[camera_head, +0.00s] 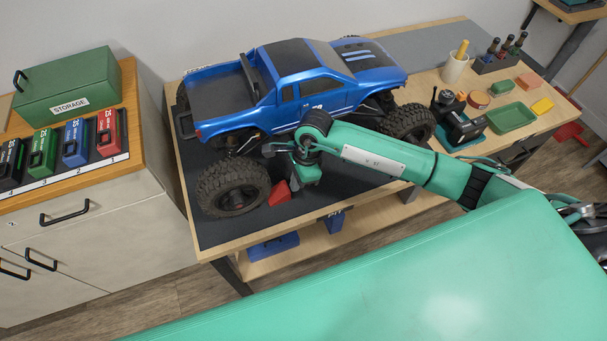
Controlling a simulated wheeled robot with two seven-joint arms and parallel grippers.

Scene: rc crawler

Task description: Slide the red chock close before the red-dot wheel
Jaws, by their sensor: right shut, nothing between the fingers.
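The red chock (280,193) lies on the dark mat, close to the right side of the near left wheel (233,188) of the blue truck (290,84). I cannot tell whether chock and wheel touch. A small red mark shows at that wheel's hub; it is too small to be sure it is the red dot. My right gripper (308,180) is shut and empty, pointing down just right of the chock, with its fingertips partly hidden. The other near wheel (409,123) is partly behind my right arm. My left gripper is not in view.
A green storage box (69,88) and several coloured battery packs stand on the left cabinet. A black device (456,122), a green tray (511,117), a cup (455,68) and small blocks occupy the bench's right end. Bare dark mat (222,231) lies before the near left wheel.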

